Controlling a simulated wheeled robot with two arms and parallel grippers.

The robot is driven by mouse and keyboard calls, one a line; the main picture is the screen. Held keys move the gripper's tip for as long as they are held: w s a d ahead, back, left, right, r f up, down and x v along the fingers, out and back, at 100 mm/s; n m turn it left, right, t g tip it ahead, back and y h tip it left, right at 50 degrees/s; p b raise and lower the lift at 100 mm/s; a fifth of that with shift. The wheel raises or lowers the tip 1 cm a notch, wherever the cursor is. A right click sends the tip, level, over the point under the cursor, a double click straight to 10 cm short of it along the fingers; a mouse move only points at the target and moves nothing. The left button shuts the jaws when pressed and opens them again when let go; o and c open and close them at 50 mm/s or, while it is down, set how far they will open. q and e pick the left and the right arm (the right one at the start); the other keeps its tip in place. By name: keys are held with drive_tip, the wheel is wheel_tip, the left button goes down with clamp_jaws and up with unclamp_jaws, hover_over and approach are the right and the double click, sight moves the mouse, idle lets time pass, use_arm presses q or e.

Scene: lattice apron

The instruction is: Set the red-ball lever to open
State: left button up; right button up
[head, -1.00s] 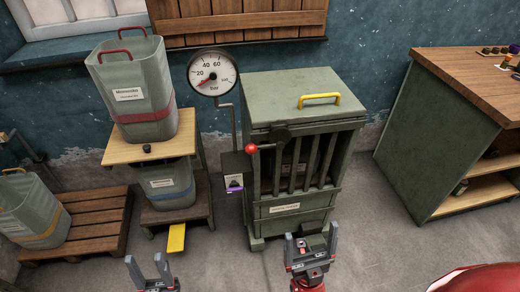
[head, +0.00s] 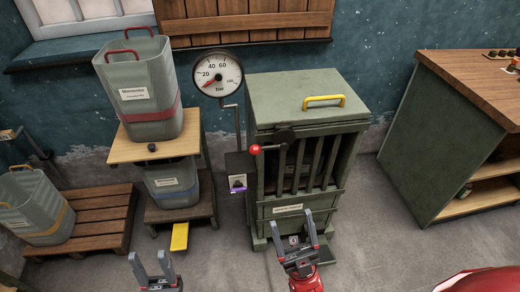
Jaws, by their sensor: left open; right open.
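The red-ball lever (head: 255,149) sits at the upper left front of a green slatted cabinet (head: 300,92). Its short rod runs level from a dark round pivot (head: 285,135) leftward to the red ball. My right gripper (head: 295,222) is open and empty, in front of the cabinet's lower part, below and right of the ball. My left gripper (head: 152,262) is open and empty at the bottom edge, left of the cabinet and well below the lever. Neither gripper touches the lever.
A pressure gauge (head: 216,74) stands on a pole left of the cabinet, with a small labelled box (head: 238,182) below. Grey bins (head: 143,90) stand on a wooden stand at left, with a yellow pedal (head: 180,236). A workbench (head: 440,140) stands right; floor between is clear.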

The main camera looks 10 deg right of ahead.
drive_tip(key=w+a+f+n+g+p, duration=0.2)
drive_tip(key=w+a+f+g+p, duration=0.1)
drive_tip(key=w+a+g, duration=0.4)
drive_tip(key=m+g+h+p, duration=0.2)
drive_tip(key=g+h+p, duration=0.15)
drive_tip(key=h, duration=0.95)
approach(257, 154)
drive_tip(key=shift+t, duration=0.35)
drive_tip(key=w, duration=0.4)
drive_tip(key=shift+a+f, duration=0.15)
drive_tip(key=shift+f, duration=0.2)
drive_tip(key=w, duration=0.2)
drive_tip(key=w+a+b, duration=0.1)
drive_tip(key=w, duration=0.2)
drive_tip(key=w+b, duration=0.1)
drive_tip(key=w, duration=0.1)
drive_tip(key=shift+w+a, duration=0.3)
drive_tip(key=shift+w, duration=0.05)
clamp_jaws()
